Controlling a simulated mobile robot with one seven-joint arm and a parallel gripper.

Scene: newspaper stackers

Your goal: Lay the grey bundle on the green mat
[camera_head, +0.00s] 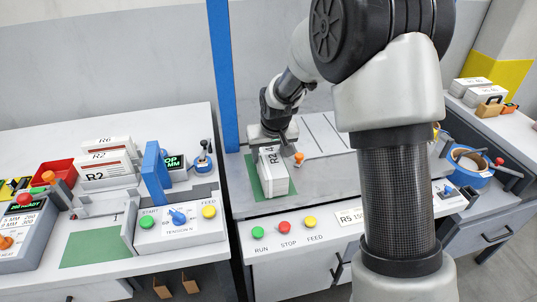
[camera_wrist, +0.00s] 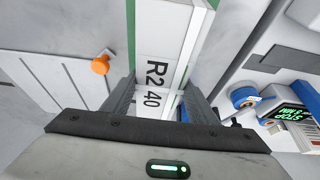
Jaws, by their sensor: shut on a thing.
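The grey bundle (camera_head: 273,178) is a pale block marked R2 40, held at its far end by my gripper (camera_head: 273,147). It lies over the green mat (camera_head: 255,182) on the middle bench, with green showing along its sides. I cannot tell whether its underside touches the mat. In the wrist view, the bundle (camera_wrist: 165,40) runs away from the camera between the two fingers of my gripper (camera_wrist: 160,98). Strips of the green mat (camera_wrist: 131,28) show beside it. The fingers are shut on the bundle.
An orange-topped knob (camera_head: 298,157) stands just right of the gripper. A blue post (camera_head: 224,75) rises to the left. Run, stop and feed buttons (camera_head: 284,227) line the front. The left bench has another green patch (camera_head: 92,248) and white bundles (camera_head: 106,165).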

